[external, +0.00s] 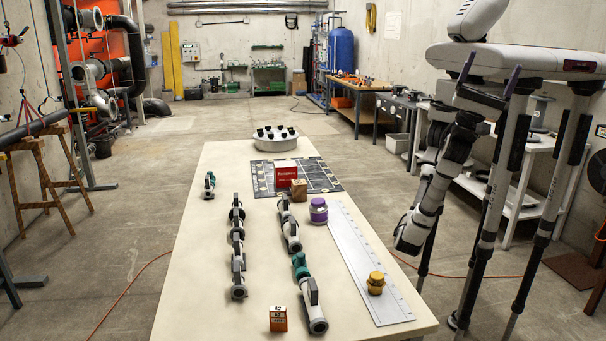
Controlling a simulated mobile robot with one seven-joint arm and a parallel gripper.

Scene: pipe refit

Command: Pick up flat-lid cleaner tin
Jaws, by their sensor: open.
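I cannot tell for sure which container is the flat-lid cleaner tin. A round jar or tin with a purple band and pale lid (318,211) stands on the table, left of the long white ruled strip. An orange container with a pale top and dark print (278,318) stands at the table's front edge. My gripper (408,243) hangs past the table's right edge, pointing down. It is apart from all of these and holds nothing visible; its fingers are small and hard to make out.
Two rows of pipe fittings (238,250) run along the table (190,270). A red box (286,174) and a brown box (299,190) stand on a dark mat (325,178). A round tray (274,143) with black knobs is behind. The table's left side is mostly clear.

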